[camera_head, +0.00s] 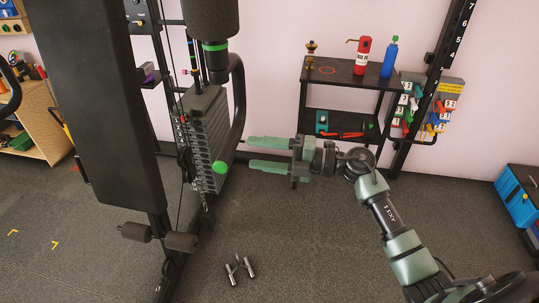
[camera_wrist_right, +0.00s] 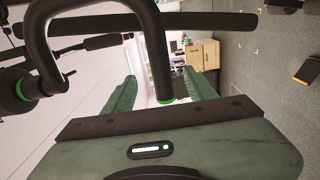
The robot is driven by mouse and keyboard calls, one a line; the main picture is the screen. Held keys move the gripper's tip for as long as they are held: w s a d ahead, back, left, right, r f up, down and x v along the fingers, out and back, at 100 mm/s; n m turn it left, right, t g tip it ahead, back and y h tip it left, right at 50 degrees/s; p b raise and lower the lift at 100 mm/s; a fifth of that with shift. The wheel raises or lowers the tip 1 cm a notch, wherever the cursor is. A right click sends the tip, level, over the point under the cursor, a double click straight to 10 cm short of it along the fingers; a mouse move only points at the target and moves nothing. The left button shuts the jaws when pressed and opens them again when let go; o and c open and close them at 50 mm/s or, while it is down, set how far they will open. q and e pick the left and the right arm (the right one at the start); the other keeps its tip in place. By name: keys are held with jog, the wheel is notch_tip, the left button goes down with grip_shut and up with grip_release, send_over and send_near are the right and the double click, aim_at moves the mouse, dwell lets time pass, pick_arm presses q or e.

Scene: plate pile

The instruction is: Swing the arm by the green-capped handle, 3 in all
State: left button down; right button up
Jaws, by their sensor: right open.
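The exercise machine's curved black arm (camera_head: 239,95) hangs beside the weight stack (camera_head: 205,130). The round green cap (camera_head: 219,167) of its handle shows at its lower end. In the right wrist view the black handle tube (camera_wrist_right: 152,45) comes down from the top. Its green-ringed end (camera_wrist_right: 165,100) appears in the gap between my fingers. My right gripper (camera_head: 250,155) is open, with its green fingers pointing left toward the handle. The fingers also show in the wrist view (camera_wrist_right: 161,94). I cannot tell whether they touch the handle. My left gripper is out of view.
A black shelf (camera_head: 345,72) with bottles stands against the back wall, beside a rack (camera_head: 430,105) of coloured clips. A blue box (camera_head: 518,195) is at the right edge. A padded black backrest (camera_head: 90,100) fills the left.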

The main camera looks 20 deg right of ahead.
aim_at(228, 150)
jog(key=shift+p+x, duration=0.45)
jog(key=shift+x, duration=3.6)
grip_shut()
